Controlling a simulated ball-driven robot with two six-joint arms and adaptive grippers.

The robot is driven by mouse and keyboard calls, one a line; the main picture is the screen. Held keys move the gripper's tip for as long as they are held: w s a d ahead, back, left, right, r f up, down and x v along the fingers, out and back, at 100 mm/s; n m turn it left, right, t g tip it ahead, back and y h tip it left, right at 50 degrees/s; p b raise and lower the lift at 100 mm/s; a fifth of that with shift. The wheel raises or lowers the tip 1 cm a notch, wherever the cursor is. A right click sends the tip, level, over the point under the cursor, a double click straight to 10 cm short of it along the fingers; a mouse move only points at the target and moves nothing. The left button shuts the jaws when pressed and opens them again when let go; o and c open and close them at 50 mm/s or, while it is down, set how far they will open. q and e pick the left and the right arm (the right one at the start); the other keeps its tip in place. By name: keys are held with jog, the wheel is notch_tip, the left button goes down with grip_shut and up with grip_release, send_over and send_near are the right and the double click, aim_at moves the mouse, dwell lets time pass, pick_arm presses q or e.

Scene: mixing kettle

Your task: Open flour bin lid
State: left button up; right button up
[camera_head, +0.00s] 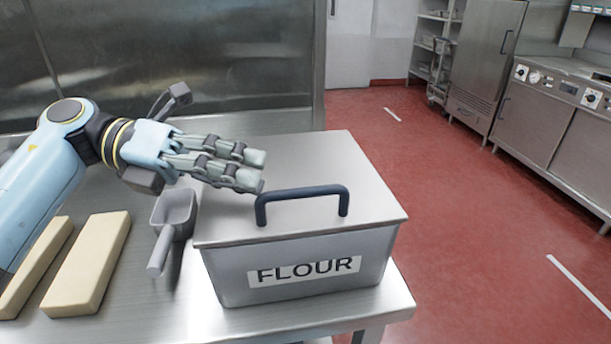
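The flour bin (300,272) is a grey metal box with a FLOUR label, standing at the front right of the steel table. Its flat lid (330,160) lies closed on top. A dark blue bar handle (303,191) stands up from the lid near its front edge. My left gripper (252,169) is above the left part of the lid, its fingers pointing right. The fingertips are just left of and behind the handle's left end, and contact cannot be made out. The fingers look apart, with nothing between them. My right gripper is not in view.
A grey scoop (172,222) lies on the steel table (140,310), left of the bin. Two beige blocks lie farther left, one of them the larger block (88,265). A metal panel (180,55) stands behind. Red floor (460,240) is open to the right.

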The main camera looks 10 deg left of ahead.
aim_at(314, 188)
pick_arm(q)
jog(key=x, duration=0.4)
jog(key=shift+r+p, duration=0.2)
jog(key=shift+p, duration=0.2)
jog(key=p+x, duration=0.1)
jog(key=x, duration=0.3)
jog(key=shift+d+f, duration=0.15)
jog(key=shift+d, duration=0.2)
jog(key=shift+c, duration=0.2)
grip_shut()
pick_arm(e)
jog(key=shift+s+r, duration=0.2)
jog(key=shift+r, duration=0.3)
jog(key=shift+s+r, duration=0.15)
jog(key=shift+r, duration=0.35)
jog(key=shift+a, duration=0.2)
